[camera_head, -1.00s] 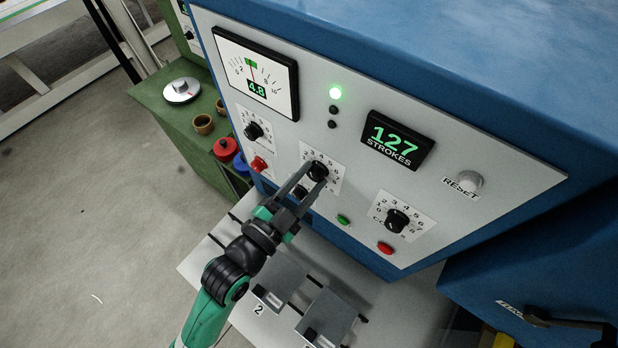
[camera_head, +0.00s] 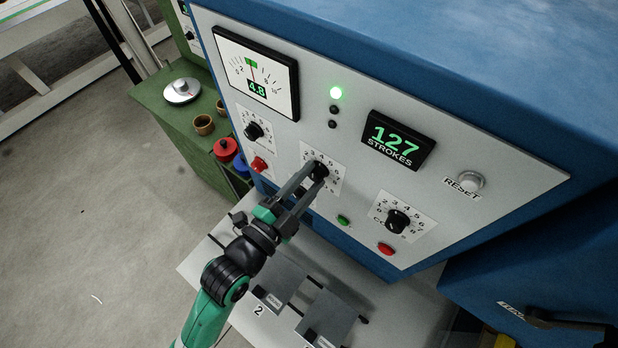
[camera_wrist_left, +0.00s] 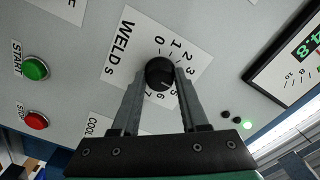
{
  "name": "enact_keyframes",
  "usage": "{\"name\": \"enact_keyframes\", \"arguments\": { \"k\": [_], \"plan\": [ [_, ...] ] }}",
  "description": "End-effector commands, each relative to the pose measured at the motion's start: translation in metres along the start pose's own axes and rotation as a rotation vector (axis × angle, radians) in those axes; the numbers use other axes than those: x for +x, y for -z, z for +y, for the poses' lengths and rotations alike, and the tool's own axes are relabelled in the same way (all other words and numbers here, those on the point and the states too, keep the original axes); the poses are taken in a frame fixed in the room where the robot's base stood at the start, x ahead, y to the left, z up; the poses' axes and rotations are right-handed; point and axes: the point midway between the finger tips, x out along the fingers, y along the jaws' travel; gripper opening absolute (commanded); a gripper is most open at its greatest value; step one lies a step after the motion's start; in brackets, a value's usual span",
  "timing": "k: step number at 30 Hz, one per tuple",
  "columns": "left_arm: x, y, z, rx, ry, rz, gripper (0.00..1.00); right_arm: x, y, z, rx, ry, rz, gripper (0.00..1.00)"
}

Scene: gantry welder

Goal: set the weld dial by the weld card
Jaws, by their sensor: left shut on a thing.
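The weld dial is a black round knob (camera_wrist_left: 160,73) on a white plate (camera_wrist_left: 122,55) lettered WELD, with numbers around it. It also shows as the middle knob (camera_head: 319,170) in the head view. My left gripper (camera_head: 314,176) is shut on this knob, with one finger on each side; its fingers also show in the left wrist view (camera_wrist_left: 158,88). The knob's pointer looks to be near 5 or 6, but I cannot tell exactly. The weld card is not recognisable in view. My right gripper is not in view.
Other knobs sit at the left (camera_head: 254,131) and right (camera_head: 397,221) of the panel. A gauge (camera_head: 256,72) reads 4.8, a display (camera_head: 397,140) reads 127 strokes, and a green lamp (camera_head: 336,93) is lit. Numbered plates (camera_head: 283,279) lie below. A green bench (camera_head: 165,108) stands left.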

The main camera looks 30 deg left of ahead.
Motion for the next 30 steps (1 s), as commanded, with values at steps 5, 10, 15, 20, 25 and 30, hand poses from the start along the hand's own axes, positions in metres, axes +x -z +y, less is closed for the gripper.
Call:
{"name": "enact_keyframes", "arguments": {
  "k": [5, 10, 15, 20, 25, 30],
  "plan": [
    [0.000, 0.000, 0.000, -0.001, 0.001, 0.001, 0.56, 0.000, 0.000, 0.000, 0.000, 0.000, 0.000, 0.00],
    [0.000, 0.000, 0.000, -0.001, 0.001, 0.000, 0.74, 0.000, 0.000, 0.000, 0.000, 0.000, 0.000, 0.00],
    [0.000, 0.000, 0.000, -0.001, 0.000, 0.000, 0.74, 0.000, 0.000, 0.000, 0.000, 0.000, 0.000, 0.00],
    [0.000, 0.000, 0.000, -0.001, 0.000, 0.000, 0.74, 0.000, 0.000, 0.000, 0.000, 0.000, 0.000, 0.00],
    [-0.015, -0.001, 0.002, -0.001, -0.001, -0.001, 0.74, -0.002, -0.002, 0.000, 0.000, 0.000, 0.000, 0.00],
    [-0.055, -0.002, 0.003, -0.002, -0.002, -0.002, 0.74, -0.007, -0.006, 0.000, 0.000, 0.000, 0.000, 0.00]
  ]
}}
